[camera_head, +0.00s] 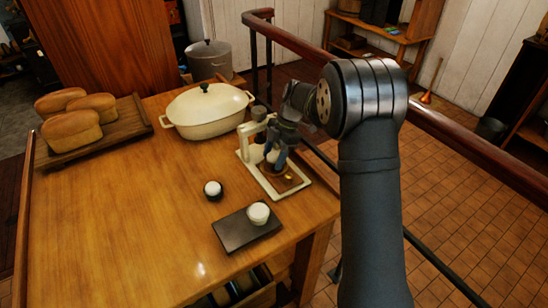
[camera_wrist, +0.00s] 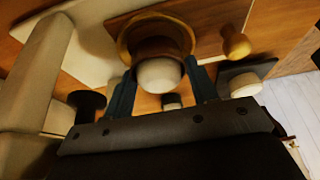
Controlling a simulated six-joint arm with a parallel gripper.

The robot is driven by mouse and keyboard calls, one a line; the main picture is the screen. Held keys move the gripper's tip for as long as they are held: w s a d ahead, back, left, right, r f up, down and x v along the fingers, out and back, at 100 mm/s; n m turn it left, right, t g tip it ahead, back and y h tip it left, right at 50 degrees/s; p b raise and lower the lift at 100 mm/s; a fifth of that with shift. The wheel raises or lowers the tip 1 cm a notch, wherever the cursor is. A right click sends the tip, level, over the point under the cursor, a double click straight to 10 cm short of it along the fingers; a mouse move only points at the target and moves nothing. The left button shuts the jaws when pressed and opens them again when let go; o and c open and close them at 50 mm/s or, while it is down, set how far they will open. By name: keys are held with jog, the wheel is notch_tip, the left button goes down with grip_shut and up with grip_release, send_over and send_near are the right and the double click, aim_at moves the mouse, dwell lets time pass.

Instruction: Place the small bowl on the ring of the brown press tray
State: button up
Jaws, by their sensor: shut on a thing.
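My gripper (camera_head: 277,163) is low over the brown press tray (camera_head: 290,183), inside the cream press frame (camera_head: 303,184). In the wrist view its two dark blue fingers are shut on the small bowl (camera_wrist: 158,74), which shows a brown upper part and a pale part facing the camera. The round golden-brown ring (camera_wrist: 128,42) on the brown tray (camera_wrist: 200,22) shows around and behind the bowl. The bowl lines up closely with the ring; I cannot tell whether they touch. In the head view the fingers mostly hide the bowl.
A golden knob (camera_wrist: 236,43) stands on the tray beside the ring. A cream lidded pot (camera_head: 205,112) stands behind. The table's front left is clear.

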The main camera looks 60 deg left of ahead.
jog(key=shift+f, duration=0.45)
jog(key=shift+f, duration=0.15)
jog(key=o, duration=1)
jog(key=v, duration=1.2)
